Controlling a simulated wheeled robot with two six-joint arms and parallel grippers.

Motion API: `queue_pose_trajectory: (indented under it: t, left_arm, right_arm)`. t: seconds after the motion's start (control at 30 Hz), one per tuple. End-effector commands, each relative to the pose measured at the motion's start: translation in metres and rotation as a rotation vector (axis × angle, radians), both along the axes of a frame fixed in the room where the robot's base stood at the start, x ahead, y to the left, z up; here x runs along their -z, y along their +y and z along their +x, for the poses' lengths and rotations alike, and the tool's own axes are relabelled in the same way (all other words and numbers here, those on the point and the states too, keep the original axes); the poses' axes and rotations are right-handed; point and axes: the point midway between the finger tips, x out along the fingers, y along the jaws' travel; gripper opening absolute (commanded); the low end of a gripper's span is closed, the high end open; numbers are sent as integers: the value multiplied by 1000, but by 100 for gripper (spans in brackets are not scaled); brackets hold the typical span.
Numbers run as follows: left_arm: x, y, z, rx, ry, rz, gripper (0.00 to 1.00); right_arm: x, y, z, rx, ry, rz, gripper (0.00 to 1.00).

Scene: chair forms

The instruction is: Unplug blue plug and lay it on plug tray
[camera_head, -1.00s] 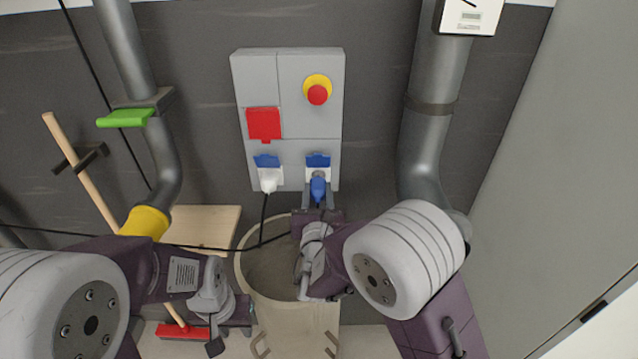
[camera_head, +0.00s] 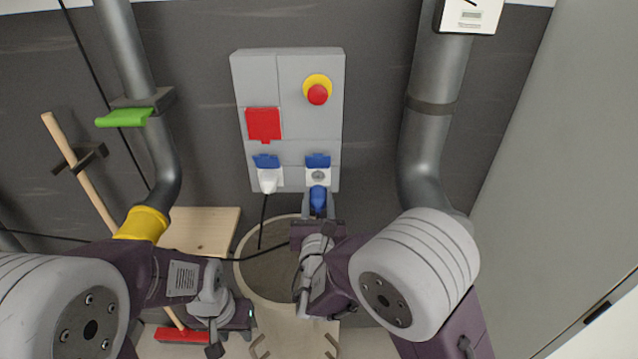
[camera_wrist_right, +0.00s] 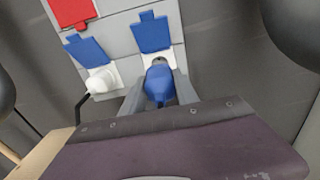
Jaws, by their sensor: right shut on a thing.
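The blue plug (camera_head: 318,198) is held between the fingers of my right gripper (camera_head: 318,206), just below the right socket (camera_head: 318,176) on the grey wall panel. The round socket face is visible above it, under a raised blue lid. In the right wrist view the plug (camera_wrist_right: 159,83) sits upright between the two grey fingers. A pale wooden surface (camera_head: 205,228), possibly the plug tray, is at the wall left of the bin. My left gripper (camera_head: 234,336) is low at the left, away from the plug; its fingers are not clear.
A white plug (camera_head: 268,180) with a black cable sits in the left socket. A beige bin (camera_head: 290,315) stands below the panel. Thick grey pipes flank the panel; the left one carries a green handle (camera_head: 125,118). A broom handle (camera_head: 80,172) leans at the left.

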Motion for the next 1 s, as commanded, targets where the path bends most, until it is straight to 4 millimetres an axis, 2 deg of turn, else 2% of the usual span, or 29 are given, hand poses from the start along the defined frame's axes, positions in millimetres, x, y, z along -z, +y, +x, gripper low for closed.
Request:
queue_pose_trajectory:
  t: [0.17,0.6,1.0]
  left_arm:
    - [3,0,0,0,0,0,36]
    - [11,0,0,0,0,0,36]
    - [8,0,0,0,0,0,36]
  right_arm:
    - [1,1,-6,-2,-1,0,0]
    - [3,1,-47,-2,0,0,0]
    - [5,-2,-49,13,0,-2,0]
